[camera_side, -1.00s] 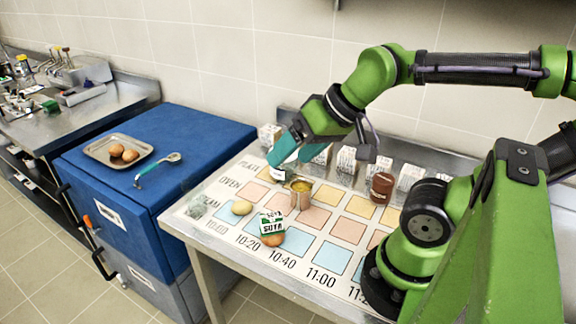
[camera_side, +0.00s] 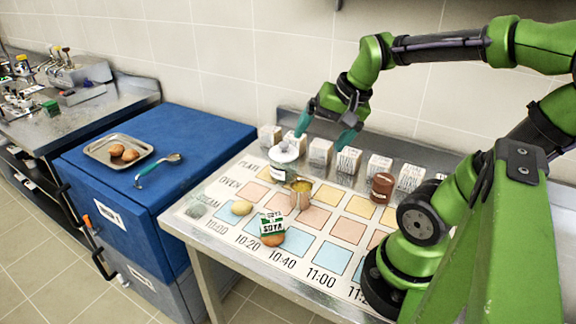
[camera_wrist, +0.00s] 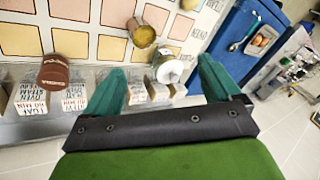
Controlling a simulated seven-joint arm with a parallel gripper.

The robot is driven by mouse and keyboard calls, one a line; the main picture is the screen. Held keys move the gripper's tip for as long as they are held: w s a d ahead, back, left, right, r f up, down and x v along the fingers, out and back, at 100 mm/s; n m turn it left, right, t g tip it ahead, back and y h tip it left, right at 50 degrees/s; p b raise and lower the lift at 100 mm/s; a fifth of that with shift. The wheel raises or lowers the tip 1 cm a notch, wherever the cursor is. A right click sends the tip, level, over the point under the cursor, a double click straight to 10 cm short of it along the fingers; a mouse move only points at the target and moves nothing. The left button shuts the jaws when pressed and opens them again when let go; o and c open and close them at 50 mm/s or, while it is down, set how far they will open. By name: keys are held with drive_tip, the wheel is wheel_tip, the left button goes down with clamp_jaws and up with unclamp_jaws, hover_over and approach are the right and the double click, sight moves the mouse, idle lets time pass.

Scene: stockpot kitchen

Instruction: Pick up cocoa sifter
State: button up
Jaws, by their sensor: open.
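A brown canister (camera_side: 382,187), whose colour suggests the cocoa sifter, stands upright on the steel table by the chart's back edge. It also shows at the left in the wrist view (camera_wrist: 53,72), its pale lettering too small to read. A jar with a pale, rounded top (camera_side: 284,160) stands farther left; in the wrist view it shows near my right fingertip (camera_wrist: 168,70). My gripper (camera_side: 325,131) is open and empty, with teal fingers apart above the row of white boxes, left of the brown canister and behind the jar.
Labelled white boxes (camera_side: 348,160) line the table's back. A tray (camera_side: 95,150) and teal-handled spoon (camera_side: 152,173) lie on the blue top.

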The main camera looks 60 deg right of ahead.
drive_tip(key=s+d+f+m+g, duration=0.25)
drive_tip(key=s+d+m, duration=0.45)
drive_tip(key=d+m, duration=0.55)
drive_tip(key=m+g, duration=0.3)
drive_tip(key=m, duration=0.9)
hover_over(385, 178)
drive_tip(key=f, duration=1)
drive_tip(key=shift+s+a+f, duration=0.1)
drive_tip(key=shift+a+f, duration=0.2)
drive_tip(key=shift+f, duration=0.1)
drive_tip(key=shift+d+f, duration=0.2)
drive_tip(key=shift+f, duration=2.75)
drive_tip(key=c, duration=1.2)
